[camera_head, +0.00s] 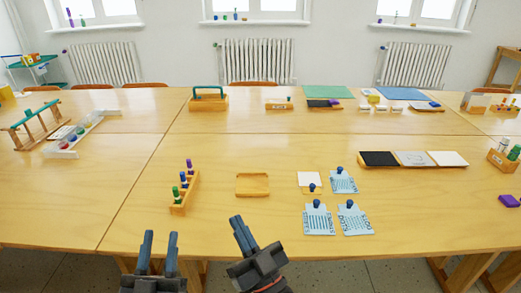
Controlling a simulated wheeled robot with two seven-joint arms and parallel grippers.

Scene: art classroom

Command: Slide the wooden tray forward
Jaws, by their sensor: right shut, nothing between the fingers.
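The small wooden tray (253,184) lies flat on the table, a little left of centre in the head view, and looks empty. My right gripper (240,220) is shut and empty, just below the tray in the picture and apart from it. My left gripper (159,238) has its two fingers apart with nothing between them, at the table's front edge, left of and below the tray.
A wooden rack with coloured pegs (185,186) stands left of the tray. Blue cards (319,219) with dark blue knobs and a white card (310,179) lie to its right. The table (235,145) is bare beyond the tray up to a handled wooden caddy (208,103).

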